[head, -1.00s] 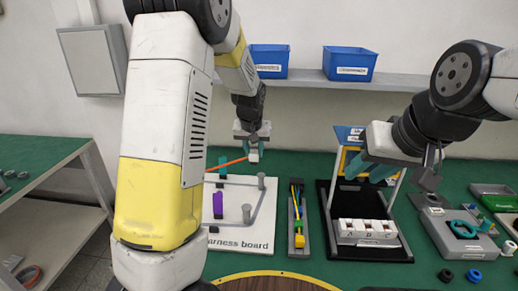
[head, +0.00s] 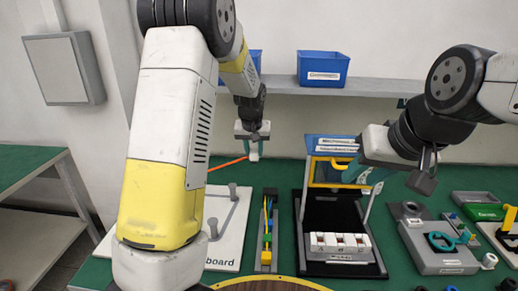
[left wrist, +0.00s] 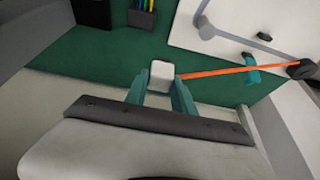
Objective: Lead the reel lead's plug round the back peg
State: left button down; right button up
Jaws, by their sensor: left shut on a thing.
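My left gripper (head: 253,152) is shut on the white plug (left wrist: 162,73) of the reel lead. It holds the plug beyond the far edge of the harness board (head: 238,222). The orange lead (head: 228,163) runs straight and taut leftward behind my arm in the head view. In the left wrist view it runs from the plug to a dark round part (left wrist: 302,68), passing a teal piece (left wrist: 250,75). A grey peg (head: 232,190) stands at the back of the board; the lead passes apart from it. My right gripper (head: 368,175) is open and empty near the yellow-framed stand.
A narrow tray with coloured wires (head: 267,232) lies right of the board. A black stand with white blocks (head: 340,243) is further right, then a grey fixture (head: 440,245). A blue bin (head: 323,68) sits on the back shelf. My left arm hides much of the board.

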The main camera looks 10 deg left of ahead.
pick_arm(q)
jog(key=shift+w+d, duration=0.25)
notch_tip(320, 180, down, 11)
jog(key=shift+r, duration=0.15)
dwell(0.6)
jog(key=s, duration=0.7)
jog(key=shift+d, duration=0.25)
jog(key=shift+s, duration=0.2)
